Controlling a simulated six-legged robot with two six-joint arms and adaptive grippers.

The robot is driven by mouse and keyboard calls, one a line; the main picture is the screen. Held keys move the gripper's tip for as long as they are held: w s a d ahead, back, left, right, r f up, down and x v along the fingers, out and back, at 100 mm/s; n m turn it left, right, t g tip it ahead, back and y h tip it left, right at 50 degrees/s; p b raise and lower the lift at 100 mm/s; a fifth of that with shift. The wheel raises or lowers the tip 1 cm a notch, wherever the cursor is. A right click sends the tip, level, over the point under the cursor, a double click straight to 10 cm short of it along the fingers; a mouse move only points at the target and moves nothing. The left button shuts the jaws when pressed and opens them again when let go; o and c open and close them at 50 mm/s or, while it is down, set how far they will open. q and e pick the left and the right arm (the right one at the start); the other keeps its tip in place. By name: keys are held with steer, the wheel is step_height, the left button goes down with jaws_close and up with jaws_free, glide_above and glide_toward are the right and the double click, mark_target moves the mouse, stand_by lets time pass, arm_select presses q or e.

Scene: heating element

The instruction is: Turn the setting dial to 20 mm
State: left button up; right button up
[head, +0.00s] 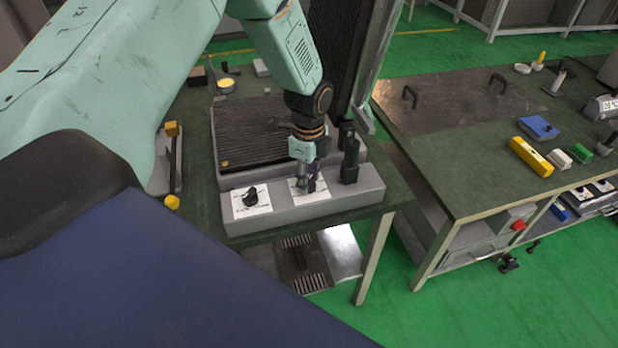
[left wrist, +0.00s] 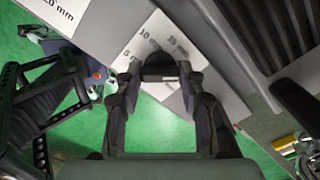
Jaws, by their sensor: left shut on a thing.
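The setting dial (left wrist: 160,72) is a dark knob on a white scale plate (left wrist: 137,52) with the marks 5, 10 and 15 visible in the left wrist view. My left gripper (head: 306,184) reaches down onto the right-hand dial of the grey control box (head: 347,197). In the left wrist view the fingers (left wrist: 160,84) are closed on the knob from both sides. The 20 mm mark and the knob's pointer cannot be made out. My right gripper is not in view.
A second black dial (head: 251,196) on a white plate sits to the left on the same box. A black upright lever (head: 350,158) stands close to the right of my gripper. A ribbed grey plate (head: 250,130) lies behind. A green-topped bench (head: 440,150) stands to the right.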

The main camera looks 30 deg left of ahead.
arm_select(q)
steer(key=shift+m, duration=1.2)
steer(key=shift+w+r+m, duration=0.1)
steer(key=shift+m, duration=0.2)
steer(key=o, duration=1.2)
steer(key=shift+c, duration=0.2)
step_height(320, 180, up, 12)
